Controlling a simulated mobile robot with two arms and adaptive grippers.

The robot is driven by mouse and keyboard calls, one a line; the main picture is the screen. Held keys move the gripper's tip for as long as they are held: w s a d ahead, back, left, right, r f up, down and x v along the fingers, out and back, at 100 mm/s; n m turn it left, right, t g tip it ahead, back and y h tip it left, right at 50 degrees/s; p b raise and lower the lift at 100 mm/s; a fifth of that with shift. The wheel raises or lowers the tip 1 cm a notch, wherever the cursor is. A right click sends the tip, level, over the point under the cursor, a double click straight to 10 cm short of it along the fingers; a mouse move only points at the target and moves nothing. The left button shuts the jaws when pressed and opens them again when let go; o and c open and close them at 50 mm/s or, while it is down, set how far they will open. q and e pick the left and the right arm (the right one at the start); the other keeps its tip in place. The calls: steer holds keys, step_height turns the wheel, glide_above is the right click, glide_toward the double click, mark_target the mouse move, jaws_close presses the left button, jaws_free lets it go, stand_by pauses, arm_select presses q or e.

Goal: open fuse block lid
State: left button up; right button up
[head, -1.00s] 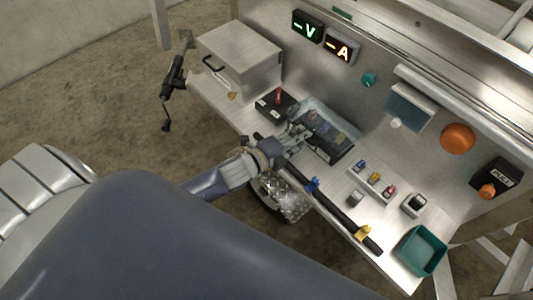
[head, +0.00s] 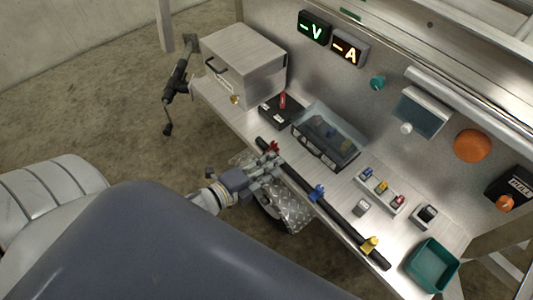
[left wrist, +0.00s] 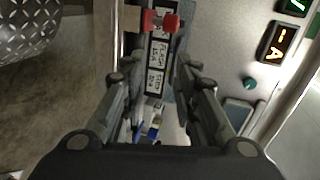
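The fuse block (head: 309,149) is a black box with pale labels on its front, standing on the metal worktop. Its clear lid (head: 345,124) lies over the top, and dark shapes show through it; it looks shut. My left gripper (head: 272,165) is at the worktop's front edge, in front of the fuse block and apart from it. In the left wrist view the gripper's two fingers (left wrist: 150,85) are spread, with nothing held between them. Black labelled plates (left wrist: 155,82) show beyond and between the fingers. My right gripper is not in view.
A black bar (head: 335,213) with red, blue and yellow clips runs along the front edge. A black box with a red switch (head: 282,100) stands left of the block. Small coloured parts (head: 382,187) and a green bin (head: 432,264) are to the right. A metal box (head: 245,65) stands far left.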

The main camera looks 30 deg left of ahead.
arm_select(q)
steer(key=shift+a+f+n, duration=0.3)
steer(key=shift+f+n, duration=0.1)
steer(key=shift+f, duration=0.4)
